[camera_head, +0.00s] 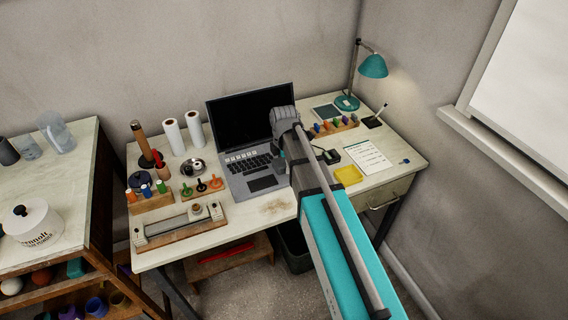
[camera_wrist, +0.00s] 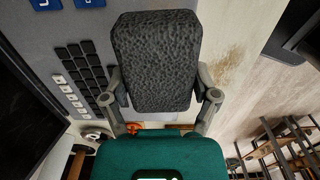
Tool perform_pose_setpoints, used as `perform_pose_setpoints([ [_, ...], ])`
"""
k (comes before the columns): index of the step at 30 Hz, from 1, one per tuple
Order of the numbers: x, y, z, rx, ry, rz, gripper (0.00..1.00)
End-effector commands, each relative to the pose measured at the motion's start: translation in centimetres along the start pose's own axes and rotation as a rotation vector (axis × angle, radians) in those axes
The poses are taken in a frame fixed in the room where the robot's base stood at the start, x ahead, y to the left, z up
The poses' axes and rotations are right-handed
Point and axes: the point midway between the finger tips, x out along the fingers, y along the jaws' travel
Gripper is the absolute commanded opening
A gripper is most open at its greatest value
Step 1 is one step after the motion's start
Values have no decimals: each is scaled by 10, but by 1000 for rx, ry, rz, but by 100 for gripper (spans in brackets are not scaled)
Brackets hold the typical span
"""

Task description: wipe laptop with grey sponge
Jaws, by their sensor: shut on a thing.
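The open laptop (camera_head: 243,118) stands on the desk with its dark screen raised against the wall side. Its keyboard and grey body also show at the left of the wrist view (camera_wrist: 84,62). My gripper (camera_wrist: 163,97) is shut on the grey sponge (camera_wrist: 154,58), a dark speckled block held between both fingers. In the head view my gripper (camera_head: 279,160) is over the right side of the laptop's keyboard half, and the sponge is hard to make out there. I cannot tell whether the sponge touches the laptop.
A brown stain (camera_head: 277,207) marks the desk in front of the laptop. Wooden holders with green and orange items (camera_head: 202,187) stand left of it. A yellow tray (camera_head: 348,175), a notepad (camera_head: 368,157) and a teal lamp (camera_head: 373,66) are to the right.

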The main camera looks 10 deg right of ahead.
Motion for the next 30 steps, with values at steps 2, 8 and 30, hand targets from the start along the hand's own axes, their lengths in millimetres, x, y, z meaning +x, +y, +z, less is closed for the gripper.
perform_pose_setpoints([
  [2,-10,0,0,0,0,0,39],
  [8,-18,0,0,0,0,0,39],
  [30,-38,0,0,0,0,0,39],
])
